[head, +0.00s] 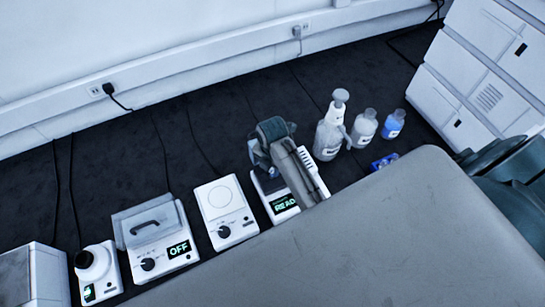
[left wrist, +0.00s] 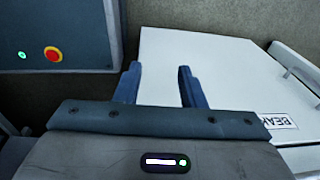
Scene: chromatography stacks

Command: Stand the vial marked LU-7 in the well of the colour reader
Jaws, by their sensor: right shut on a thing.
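The colour reader (head: 285,206) stands in the device row on the dark bench, its green display showing READ. My right gripper (head: 267,173) is over the back part of the reader, pointing down. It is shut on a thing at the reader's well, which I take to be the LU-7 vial. The gripper and arm hide this vial, its mark and the well, so I cannot tell whether it is seated. My left gripper shows only in the left wrist view (left wrist: 157,85). Its fingers are apart with nothing between them, in front of a white surface.
Left of the reader stand a white plate device (head: 220,198), a lidded device showing OFF (head: 160,240) and a small white device (head: 98,270). To the right are a pump bottle (head: 329,138), a clear bottle (head: 364,127), a blue bottle (head: 393,125) and a blue item (head: 384,161).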

